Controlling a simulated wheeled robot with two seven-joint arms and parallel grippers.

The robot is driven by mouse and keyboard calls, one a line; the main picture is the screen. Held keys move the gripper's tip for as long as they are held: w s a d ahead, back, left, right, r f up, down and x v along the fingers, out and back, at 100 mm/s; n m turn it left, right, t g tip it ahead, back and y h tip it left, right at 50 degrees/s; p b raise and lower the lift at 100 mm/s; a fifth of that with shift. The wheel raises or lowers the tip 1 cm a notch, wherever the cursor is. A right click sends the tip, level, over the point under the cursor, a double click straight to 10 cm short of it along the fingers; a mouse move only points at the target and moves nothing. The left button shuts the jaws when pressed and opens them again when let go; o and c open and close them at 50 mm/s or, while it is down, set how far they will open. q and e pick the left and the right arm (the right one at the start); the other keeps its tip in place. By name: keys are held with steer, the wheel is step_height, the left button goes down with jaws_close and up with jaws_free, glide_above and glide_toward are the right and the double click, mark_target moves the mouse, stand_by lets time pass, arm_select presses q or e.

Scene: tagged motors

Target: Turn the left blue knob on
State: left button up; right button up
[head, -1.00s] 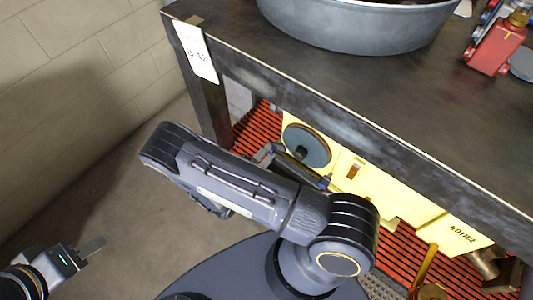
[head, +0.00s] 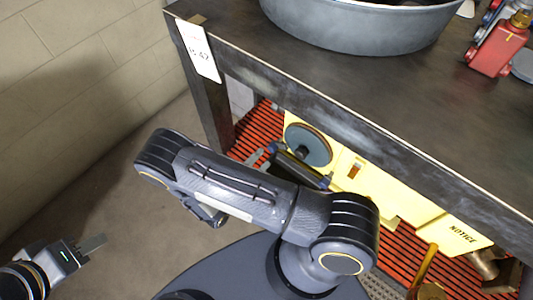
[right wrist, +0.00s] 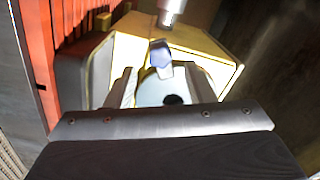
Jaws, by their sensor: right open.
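A small blue knob (head: 273,147) shows at the left end of a dark bar in front of a yellow housing, under the table. A second blue piece (head: 325,181) is at the bar's right end. In the right wrist view a blue knob (right wrist: 160,55) lies ahead, between the lines of my right gripper's fingers (right wrist: 160,88). That gripper is open with nothing between its fingers. In the head view a grey finger shows just left of the left knob; the rest is hidden behind my forearm. My left gripper (head: 92,243) is at the lower left, away from the knobs.
The yellow housing (head: 375,185) bears a grey disc (head: 308,145) close to the left knob. The table (head: 340,100) overhangs it, with a leg to the left. A grey basin (head: 360,35) and a red part (head: 496,55) stand on top. The floor at left is clear.

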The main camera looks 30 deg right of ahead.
steer(key=v, duration=0.4)
stand_by(0.5)
